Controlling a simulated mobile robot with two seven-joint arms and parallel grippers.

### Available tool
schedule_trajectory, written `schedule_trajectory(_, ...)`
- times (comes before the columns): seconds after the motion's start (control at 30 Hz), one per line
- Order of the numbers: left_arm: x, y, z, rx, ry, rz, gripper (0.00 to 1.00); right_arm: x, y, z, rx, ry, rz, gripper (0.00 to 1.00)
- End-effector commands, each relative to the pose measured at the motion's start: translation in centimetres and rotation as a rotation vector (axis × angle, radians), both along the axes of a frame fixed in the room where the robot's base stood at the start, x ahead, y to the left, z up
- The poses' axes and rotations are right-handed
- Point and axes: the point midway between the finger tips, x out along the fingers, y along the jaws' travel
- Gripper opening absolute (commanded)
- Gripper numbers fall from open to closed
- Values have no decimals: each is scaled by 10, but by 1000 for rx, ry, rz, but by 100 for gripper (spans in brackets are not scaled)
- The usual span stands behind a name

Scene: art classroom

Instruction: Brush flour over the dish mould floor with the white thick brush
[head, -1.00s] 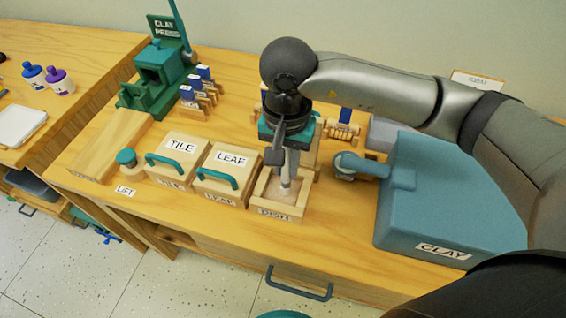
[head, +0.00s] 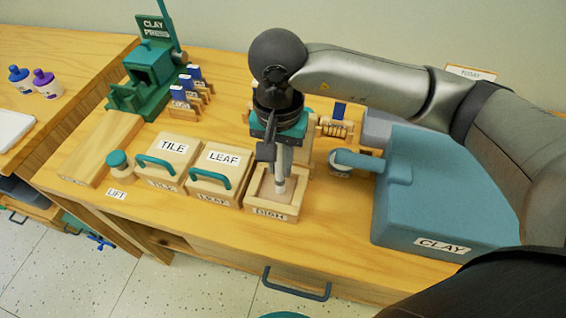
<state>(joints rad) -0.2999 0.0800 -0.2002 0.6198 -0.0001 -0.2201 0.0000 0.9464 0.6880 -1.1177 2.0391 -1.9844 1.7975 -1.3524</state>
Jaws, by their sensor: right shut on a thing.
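The dish mould (head: 273,212) is an open wooden box labelled DISH on the bench, with a pale floor inside. My right gripper (head: 277,163) points straight down over it, shut on the white thick brush (head: 280,186). The brush is upright and its lower end is inside the mould, at or close to the floor; I cannot tell whether it touches. The gripper and arm hide the brush's upper part and what lies behind. My left gripper is not in view.
Closed TILE (head: 165,165) and LEAF (head: 217,178) moulds with teal handles stand left of the dish mould. A blue CLAY box (head: 430,205) stands to the right. The green clay press (head: 146,80) is at the back left. The bench front is clear.

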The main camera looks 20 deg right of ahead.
Motion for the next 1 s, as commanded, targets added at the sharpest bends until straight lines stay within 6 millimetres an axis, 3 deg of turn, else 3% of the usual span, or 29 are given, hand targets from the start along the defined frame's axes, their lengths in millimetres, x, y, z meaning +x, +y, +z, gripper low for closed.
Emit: schedule_trajectory(1.0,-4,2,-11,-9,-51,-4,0,11,17,-4,1,0,0,0)
